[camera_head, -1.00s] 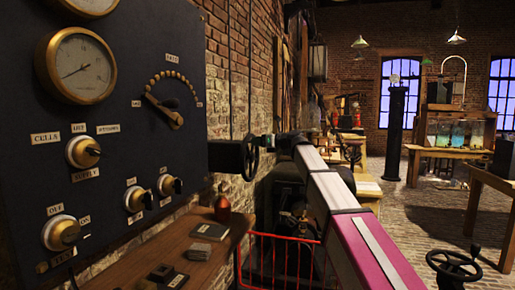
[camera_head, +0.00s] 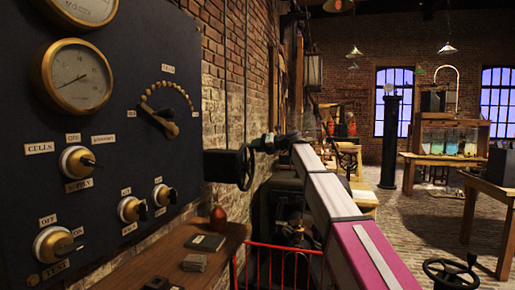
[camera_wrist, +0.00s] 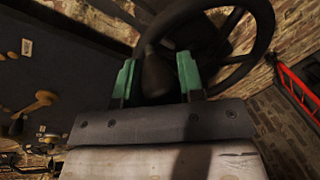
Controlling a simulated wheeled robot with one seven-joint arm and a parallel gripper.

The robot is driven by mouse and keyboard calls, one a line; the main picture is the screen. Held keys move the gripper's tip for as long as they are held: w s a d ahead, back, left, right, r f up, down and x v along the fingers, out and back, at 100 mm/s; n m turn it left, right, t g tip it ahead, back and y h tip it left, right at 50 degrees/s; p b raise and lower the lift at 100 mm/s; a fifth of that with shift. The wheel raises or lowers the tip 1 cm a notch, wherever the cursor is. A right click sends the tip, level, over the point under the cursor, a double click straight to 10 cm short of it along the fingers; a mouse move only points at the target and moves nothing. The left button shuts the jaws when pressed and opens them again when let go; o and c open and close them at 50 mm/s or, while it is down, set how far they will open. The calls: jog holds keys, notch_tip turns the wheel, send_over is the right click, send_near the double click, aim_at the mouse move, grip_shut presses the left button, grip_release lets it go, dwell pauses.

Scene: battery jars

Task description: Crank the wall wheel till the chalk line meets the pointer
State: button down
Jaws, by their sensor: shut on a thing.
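The wall wheel (camera_head: 247,167) is dark and seen nearly edge-on in the head view, mounted on a dark box beside the brick wall. In the wrist view the dark rim of the wheel (camera_wrist: 262,35) curves close above my gripper (camera_wrist: 157,78). Its green fingers stand on both sides of the wheel's dark crank handle (camera_wrist: 156,74) and are shut on it. In the head view my gripper (camera_head: 262,143) is small and dark at the top of the wheel. I cannot make out the chalk line or the pointer in either view.
A dark panel (camera_head: 110,135) with gauges, knobs and a lever fills the left. Below it is a wooden shelf (camera_head: 165,262) with small items. A red rail (camera_head: 283,246) runs beneath my arm. Another handwheel (camera_head: 450,272) stands at lower right. Brick floor lies open at right.

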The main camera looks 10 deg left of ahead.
jog(key=shift+w, duration=0.1)
jog(key=c, duration=0.7)
grip_release()
jog(key=shift+c, duration=0.2)
jog(key=v, duration=1.1)
